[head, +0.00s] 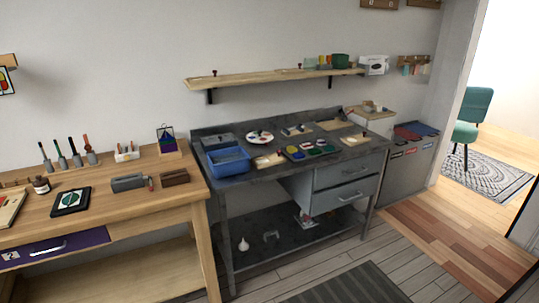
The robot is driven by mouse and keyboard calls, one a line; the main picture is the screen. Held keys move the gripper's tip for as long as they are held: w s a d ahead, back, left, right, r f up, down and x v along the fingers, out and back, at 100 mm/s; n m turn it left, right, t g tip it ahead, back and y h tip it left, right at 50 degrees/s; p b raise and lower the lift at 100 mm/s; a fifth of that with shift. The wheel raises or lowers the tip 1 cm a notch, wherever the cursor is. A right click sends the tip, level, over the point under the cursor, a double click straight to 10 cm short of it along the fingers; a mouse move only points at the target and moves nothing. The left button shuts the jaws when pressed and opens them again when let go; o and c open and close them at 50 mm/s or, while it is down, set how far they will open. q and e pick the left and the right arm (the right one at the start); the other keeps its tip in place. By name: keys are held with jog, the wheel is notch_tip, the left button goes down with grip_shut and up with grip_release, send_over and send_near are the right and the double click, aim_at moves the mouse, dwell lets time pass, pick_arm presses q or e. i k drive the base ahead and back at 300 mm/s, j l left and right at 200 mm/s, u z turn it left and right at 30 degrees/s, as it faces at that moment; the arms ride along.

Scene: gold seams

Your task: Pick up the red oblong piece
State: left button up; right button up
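Neither of my grippers is in view. Small coloured pieces lie on the grey metal workbench (245,187). A dark palette-like group of blue, yellow, green and red patches (309,148) lies near its front middle. A round white plate (259,137) with small reddish and dark bits is behind it. The pieces are too small here to tell which one is the red oblong piece.
A blue bin (229,161) stands at the workbench's left end. A wooden table (100,195) with tools stands to the left. A wooden shelf (265,78) hangs above the workbench. Wooden floor and a dark grey mat (345,285) lie clear in front.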

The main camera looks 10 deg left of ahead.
aim_at(308, 146)
jog(key=i+j+z, duration=0.1)
jog(key=i+z, duration=0.15)
jog(key=i, duration=0.25)
jog(key=i+j+z, duration=0.2)
jog(key=i, duration=0.3)
jog(key=i+j+z, duration=0.25)
jog(key=i, duration=0.2)
